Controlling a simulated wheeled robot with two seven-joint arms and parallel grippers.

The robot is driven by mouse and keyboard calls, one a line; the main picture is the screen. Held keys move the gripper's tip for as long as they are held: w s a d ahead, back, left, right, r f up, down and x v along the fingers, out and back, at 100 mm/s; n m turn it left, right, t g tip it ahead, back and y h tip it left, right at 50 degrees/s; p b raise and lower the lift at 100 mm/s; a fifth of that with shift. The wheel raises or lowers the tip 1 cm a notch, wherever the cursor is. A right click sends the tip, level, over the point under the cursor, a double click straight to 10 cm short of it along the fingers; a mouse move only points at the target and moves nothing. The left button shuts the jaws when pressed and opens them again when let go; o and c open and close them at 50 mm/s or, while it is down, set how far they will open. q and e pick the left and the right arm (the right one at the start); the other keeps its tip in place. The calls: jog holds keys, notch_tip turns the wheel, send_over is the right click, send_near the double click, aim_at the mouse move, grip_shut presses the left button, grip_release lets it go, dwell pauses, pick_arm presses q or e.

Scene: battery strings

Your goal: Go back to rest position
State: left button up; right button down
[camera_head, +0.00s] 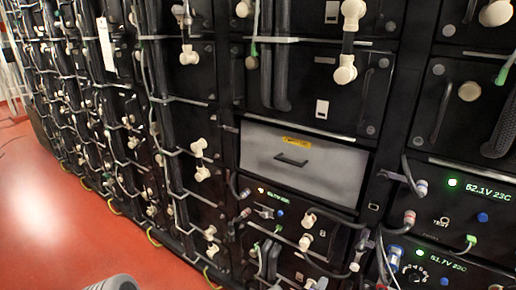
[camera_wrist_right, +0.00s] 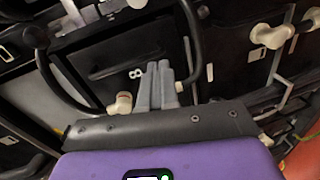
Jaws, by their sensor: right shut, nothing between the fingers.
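My right gripper (camera_wrist_right: 158,88) shows in the right wrist view. Its two grey fingers are together and hold nothing. They point up the picture toward the dark face of a battery unit (camera_wrist_right: 110,55), with a black curved handle or cable on each side. I cannot tell how far the fingertips are from that face. A dark grey bar and a purple body with a small lit display fill the bottom of that view below the fingers. In the head view I cannot make out either gripper clearly. My left gripper is not seen.
Tall black battery racks (camera_head: 335,100) with cables and pale connectors (camera_head: 346,70) fill the head view. A grey drawer panel (camera_head: 330,165) sits mid-rack. Lit readouts (camera_head: 476,188) glow at right. The red floor (camera_head: 60,220) at left is open.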

jog(key=s+f+m+g+y+p, duration=0.2)
jog(key=s+f+m+g+y, duration=0.4)
jog(key=s+f, duration=0.7)
jog(key=s+a+m+g+y+p, duration=0.1)
jog(key=s+a+m+g+y, duration=0.5)
jog(key=s+a, duration=0.5)
jog(key=s+y, duration=0.1)
jog(key=s, duration=0.3)
jog(key=shift+s+a+r+m+p, duration=0.2)
jog(key=shift+a+m+p, duration=0.1)
jog(key=shift+p, duration=0.1)
jog(key=shift+d, duration=0.1)
